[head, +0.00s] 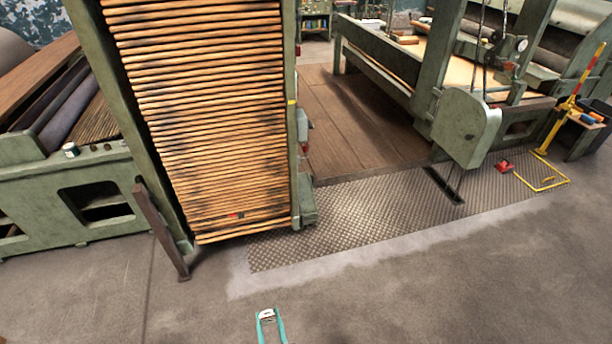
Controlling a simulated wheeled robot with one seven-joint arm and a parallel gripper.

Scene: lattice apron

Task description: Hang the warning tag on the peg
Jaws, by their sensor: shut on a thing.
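My gripper (268,328) shows as two teal fingers at the bottom edge, over bare floor. It is shut on a small pale piece with a dark mark, which I take to be the warning tag (266,314); it is too small to read. The gripper is well apart from the machines. I cannot make out the peg for certain. A small red and green detail (236,215) shows low on the wooden lattice apron (200,110); I cannot tell what it is.
The green frame post (293,120) edges the lattice. A brown slanted post (160,232) stands at its lower left. Textured metal plate (350,215) covers the floor to the right. A yellow stand (548,140) and a red object (503,167) are at far right. The front floor is clear.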

